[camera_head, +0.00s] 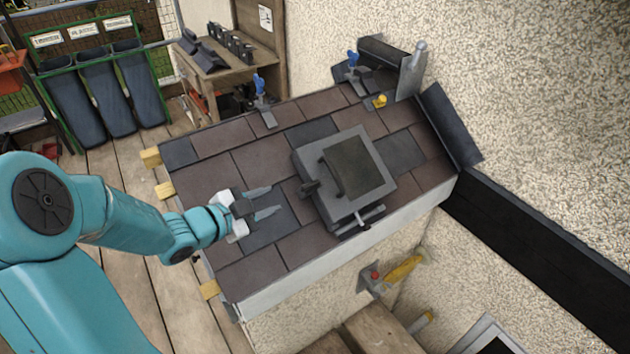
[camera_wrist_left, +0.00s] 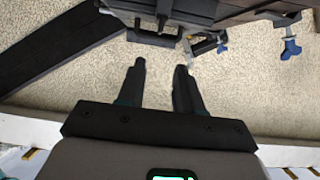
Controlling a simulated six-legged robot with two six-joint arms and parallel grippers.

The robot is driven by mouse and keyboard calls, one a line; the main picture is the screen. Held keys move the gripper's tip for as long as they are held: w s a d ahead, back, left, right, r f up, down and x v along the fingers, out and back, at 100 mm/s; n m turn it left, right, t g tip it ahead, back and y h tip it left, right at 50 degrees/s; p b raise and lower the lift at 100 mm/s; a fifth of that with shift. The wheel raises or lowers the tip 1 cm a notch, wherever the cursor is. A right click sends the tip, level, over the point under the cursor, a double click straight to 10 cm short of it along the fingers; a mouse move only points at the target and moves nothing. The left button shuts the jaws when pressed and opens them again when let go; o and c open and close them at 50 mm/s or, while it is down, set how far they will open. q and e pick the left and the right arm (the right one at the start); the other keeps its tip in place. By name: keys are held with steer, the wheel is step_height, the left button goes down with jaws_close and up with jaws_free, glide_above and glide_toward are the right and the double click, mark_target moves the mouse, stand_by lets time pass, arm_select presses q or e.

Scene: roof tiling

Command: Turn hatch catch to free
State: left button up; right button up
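The roof hatch (camera_head: 382,188) is a grey square frame with a dark panel, set in the tiled slope in the head view. A dark part of the hatch (camera_wrist_left: 147,37) shows at the top there; I cannot tell the catch's angle. My right gripper is not in view.
Brown and slate tiles (camera_head: 262,160) surround the hatch. Blue-handled clamps (camera_head: 260,88) stand along the upper edge. A rough wall (camera_head: 540,110) rises on the right.

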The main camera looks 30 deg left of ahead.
mark_target(313, 185)
arm_select(q)
steer(key=p+x, duration=0.2)
steer(key=x, duration=1.3)
steer(key=shift+w+d+f, duration=0.1)
steer(key=shift+w+f, duration=0.15)
steer(key=shift+w, duration=0.05)
jaws_close()
